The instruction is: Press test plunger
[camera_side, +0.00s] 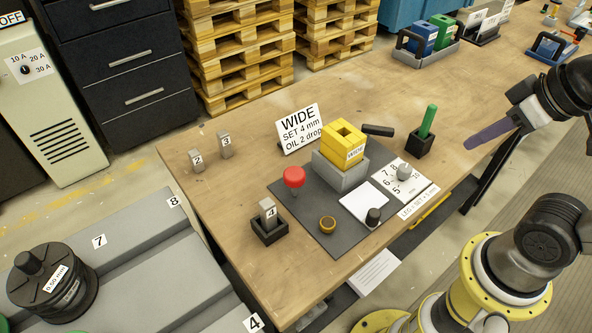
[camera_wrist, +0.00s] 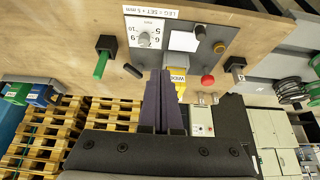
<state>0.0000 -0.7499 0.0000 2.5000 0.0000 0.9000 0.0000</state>
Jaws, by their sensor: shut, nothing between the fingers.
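A red round-topped plunger (camera_side: 294,177) stands upright on the dark grey plate (camera_side: 333,237), left of the yellow block marked WIDE (camera_side: 344,140) on its grey base. The plunger's red top also shows in the wrist view (camera_wrist: 208,81), right of the fingers. My gripper (camera_side: 470,145) is shut and empty, at the right of the side view. It is apart from the plunger and the bench objects. In the wrist view, its purple fingers (camera_wrist: 160,76) overlap the lower left of the yellow block.
A green rod (camera_side: 428,121) stands in a black holder. A dial (camera_side: 403,172), white pad (camera_side: 363,203), black knob (camera_side: 373,216) and brass ring (camera_side: 327,224) lie around the plate. Metal block 4 (camera_side: 267,212) stands in a black holder. A WIDE sign (camera_side: 300,128) stands behind.

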